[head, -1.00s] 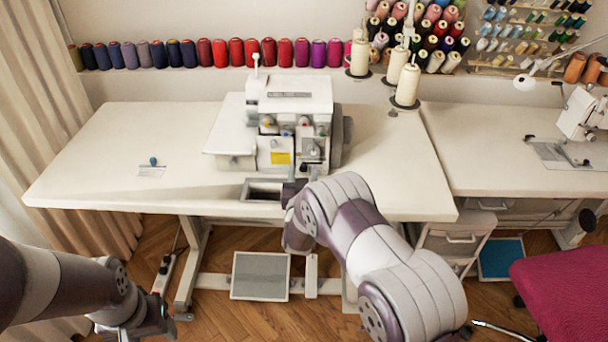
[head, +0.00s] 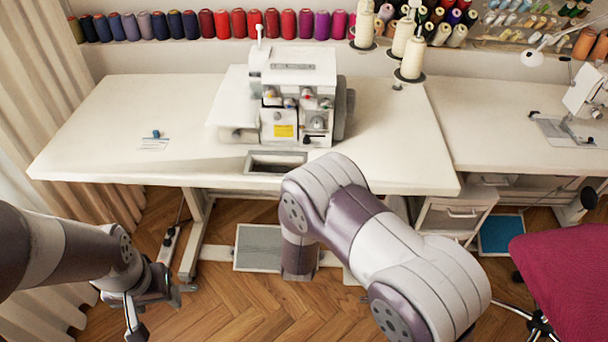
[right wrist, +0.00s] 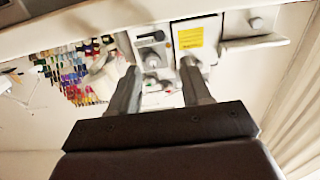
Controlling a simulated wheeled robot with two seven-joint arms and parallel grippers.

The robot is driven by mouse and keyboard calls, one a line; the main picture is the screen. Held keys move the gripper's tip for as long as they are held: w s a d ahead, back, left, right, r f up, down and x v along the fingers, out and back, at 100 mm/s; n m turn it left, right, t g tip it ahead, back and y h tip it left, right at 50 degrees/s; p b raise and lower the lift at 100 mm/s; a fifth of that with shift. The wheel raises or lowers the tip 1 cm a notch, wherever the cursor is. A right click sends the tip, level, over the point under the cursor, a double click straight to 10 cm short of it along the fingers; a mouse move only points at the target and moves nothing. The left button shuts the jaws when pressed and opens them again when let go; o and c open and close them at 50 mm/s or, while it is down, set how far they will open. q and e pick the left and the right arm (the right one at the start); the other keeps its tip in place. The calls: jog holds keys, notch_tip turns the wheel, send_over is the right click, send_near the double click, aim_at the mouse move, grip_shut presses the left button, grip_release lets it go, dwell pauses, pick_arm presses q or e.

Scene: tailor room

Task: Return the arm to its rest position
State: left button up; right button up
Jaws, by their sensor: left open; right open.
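My right arm (head: 370,235) reaches in from the lower right, bent at the elbow, with its lower part hanging in front of the table's front edge. Its gripper is not visible in the head view. In the right wrist view my right gripper (right wrist: 160,80) shows two dark fingers apart with nothing between them, and the sewing machine lies beyond them. My left arm (head: 75,250) comes in from the left. My left gripper (head: 154,308) is open and empty, low beside the table over the floor.
The white table (head: 110,120) bears a white overlock machine (head: 295,95) and has a rectangular cutout (head: 275,162) near its front edge. A grey pedal (head: 258,247) is on the floor. A magenta chair (head: 565,265) stands at right, curtains (head: 45,110) at left. Wooden floor (head: 240,310) is open between my arms.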

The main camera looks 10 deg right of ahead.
dwell(0.3)
jog(key=s+a+f+n+g+y, duration=0.2)
jog(key=s+a+f+g+y, duration=0.15)
jog(key=f+g, duration=0.45)
jog(key=s+f+n+g+y, duration=0.1)
jog(key=s+f+g+y, duration=0.1)
jog(key=s+g, duration=0.5)
jog(key=s+d+r+n+g, duration=0.1)
jog(key=s+d+r, duration=0.2)
jog(key=s+r, duration=0.3)
jog(key=s+d+r+g, duration=0.1)
jog(key=s+d+r, duration=0.2)
jog(key=s, duration=0.5)
notch_tip(320, 180, up, 16)
jog(key=w+d+t+p, duration=0.1)
jog(key=d+p, duration=0.1)
jog(key=p, duration=1)
jog(key=shift+w+m+p, duration=0.3)
jog(key=shift+p, duration=0.05)
jog(key=shift+d+r+h, duration=0.1)
jog(key=shift+h, duration=0.15)
